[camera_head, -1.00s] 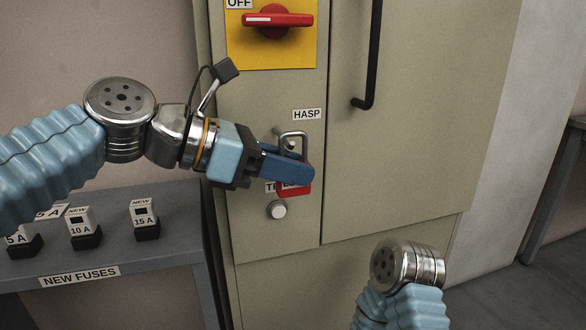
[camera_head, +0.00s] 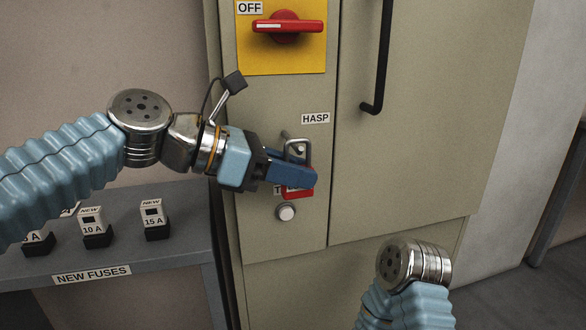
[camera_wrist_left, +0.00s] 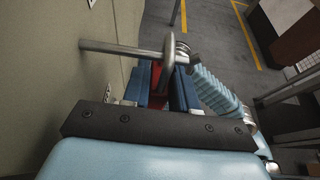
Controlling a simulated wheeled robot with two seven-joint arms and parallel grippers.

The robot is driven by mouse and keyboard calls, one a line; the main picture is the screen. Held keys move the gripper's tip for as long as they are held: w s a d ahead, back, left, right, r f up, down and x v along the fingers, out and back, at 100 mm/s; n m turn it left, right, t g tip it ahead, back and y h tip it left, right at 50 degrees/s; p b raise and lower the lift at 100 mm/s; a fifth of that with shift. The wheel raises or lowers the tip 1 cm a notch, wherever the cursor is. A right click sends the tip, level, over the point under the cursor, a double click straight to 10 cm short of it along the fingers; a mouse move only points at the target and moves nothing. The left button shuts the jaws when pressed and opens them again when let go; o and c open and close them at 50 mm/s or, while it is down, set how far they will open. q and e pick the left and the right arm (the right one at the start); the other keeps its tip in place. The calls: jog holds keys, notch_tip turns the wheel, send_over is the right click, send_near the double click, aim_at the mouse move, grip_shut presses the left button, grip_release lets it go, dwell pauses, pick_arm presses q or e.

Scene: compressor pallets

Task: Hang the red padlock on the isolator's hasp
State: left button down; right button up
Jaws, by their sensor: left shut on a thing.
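The red padlock (camera_head: 307,194) is held in the blue jaws of my left gripper (camera_head: 300,176), its steel shackle (camera_head: 309,150) upright above the jaws. The hasp (camera_head: 285,135) sticks out of the cabinet below the HASP label, at the shackle's top. In the left wrist view the hasp shows as a metal rod (camera_wrist_left: 120,48) with a ring end beside the shackle (camera_wrist_left: 183,52). I cannot tell whether the shackle passes through the ring. The jaws hide most of the padlock body. The isolator's red handle (camera_head: 288,26) lies level, beside the OFF label. My right gripper is out of view.
A white round button (camera_head: 286,213) sits below the padlock, with a label partly hidden by the jaws. A black door handle (camera_head: 383,60) is to the right. A grey bench (camera_head: 180,246) with several fuses stands at left. My right arm is at the lower right.

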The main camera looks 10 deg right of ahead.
pick_arm(q)
jog(key=c, duration=0.8)
grip_release()
